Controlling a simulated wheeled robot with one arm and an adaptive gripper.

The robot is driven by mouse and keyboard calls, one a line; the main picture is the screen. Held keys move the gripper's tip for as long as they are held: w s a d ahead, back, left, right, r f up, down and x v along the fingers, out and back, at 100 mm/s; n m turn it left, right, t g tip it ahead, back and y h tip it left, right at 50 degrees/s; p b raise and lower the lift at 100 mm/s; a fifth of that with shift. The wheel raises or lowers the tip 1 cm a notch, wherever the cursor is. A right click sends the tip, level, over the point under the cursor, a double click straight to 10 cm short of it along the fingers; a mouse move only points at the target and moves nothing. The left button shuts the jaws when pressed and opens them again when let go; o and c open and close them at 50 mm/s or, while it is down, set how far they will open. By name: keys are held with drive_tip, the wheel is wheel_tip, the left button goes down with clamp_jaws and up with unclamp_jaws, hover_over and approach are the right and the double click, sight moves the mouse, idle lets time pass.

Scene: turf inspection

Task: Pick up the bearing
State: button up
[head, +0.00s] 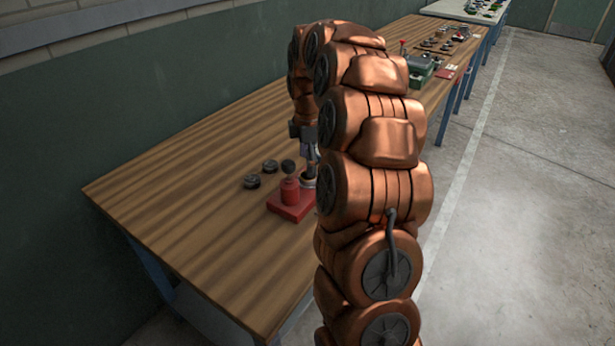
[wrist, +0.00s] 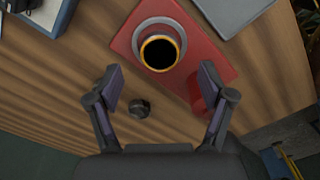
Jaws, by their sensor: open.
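A round part with a yellow-gold rim, a dark centre and a grey outer ring, which looks like the bearing (wrist: 160,52), sits on a red plate (wrist: 124,42) in the wrist view. In the head view, a metallic round piece (head: 308,181) on the red plate (head: 290,208) is partly hidden by my arm. My gripper (wrist: 160,82) is open and empty, its fingers spread to either side just short of the round part in the picture. In the head view my gripper (head: 310,155) points down above the plate. The exact height gap cannot be told.
A red cylinder (head: 290,191) stands on the plate, close to my right finger in the wrist view. Dark round pieces (head: 252,181) lie left of the plate. The wooden bench (head: 190,205) is clear at front left. A green box (head: 420,70) stands farther back.

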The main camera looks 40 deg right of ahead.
sight(305, 181)
drive_tip(key=shift+f+p, duration=0.45)
drive_tip(key=shift+f, duration=1.5)
drive_tip(key=c, duration=1.5)
